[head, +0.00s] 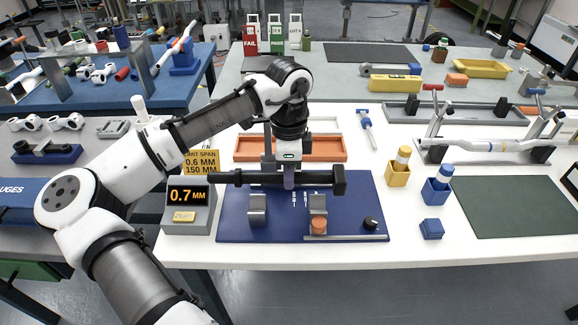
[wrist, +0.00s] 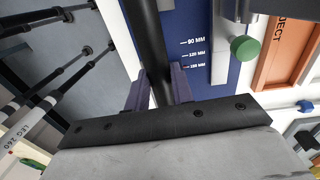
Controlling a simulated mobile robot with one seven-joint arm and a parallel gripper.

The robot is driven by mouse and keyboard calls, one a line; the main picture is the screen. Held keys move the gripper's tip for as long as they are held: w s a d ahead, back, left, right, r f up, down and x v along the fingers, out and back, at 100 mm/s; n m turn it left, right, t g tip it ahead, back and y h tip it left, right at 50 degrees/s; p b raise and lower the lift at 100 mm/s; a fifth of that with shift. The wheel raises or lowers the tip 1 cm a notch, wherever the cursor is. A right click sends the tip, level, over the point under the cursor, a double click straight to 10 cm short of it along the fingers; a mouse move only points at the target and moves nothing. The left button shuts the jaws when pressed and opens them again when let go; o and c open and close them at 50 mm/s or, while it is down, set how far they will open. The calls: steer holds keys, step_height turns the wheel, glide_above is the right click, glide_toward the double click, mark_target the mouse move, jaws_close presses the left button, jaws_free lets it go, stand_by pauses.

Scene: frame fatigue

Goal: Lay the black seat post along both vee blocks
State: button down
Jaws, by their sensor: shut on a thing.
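The black seat post (head: 235,178) lies level, left to right, in my gripper (head: 289,182), which is shut around its middle. In the wrist view the post (wrist: 145,25) runs between the two purple fingers of my gripper (wrist: 160,80). Two grey vee blocks stand on the blue board: the left vee block (head: 257,212) and the right vee block (head: 318,203). The post is behind and above both blocks in the head view, apart from them. A thick black head is at its right end. The gap under the post is hard to judge.
A gauge box (head: 187,205) reading 0.7 MM stands left of the board (head: 285,232). An orange tray (head: 335,148) lies behind. An orange knob (head: 318,226) and a black knob (head: 370,223) are at the front. A green knob (wrist: 245,47) shows in the wrist view. Yellow and blue holders stand right.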

steer(key=shift+f+b, duration=1.8)
steer(key=shift+f, duration=2.35)
steer(key=shift+f, duration=0.5)
steer(key=c, duration=1.1)
jaws_free()
steer(key=r, duration=0.9)
steer(key=w+r+b, duration=0.1)
steer(key=r, duration=0.3)
steer(key=shift+r, duration=0.4)
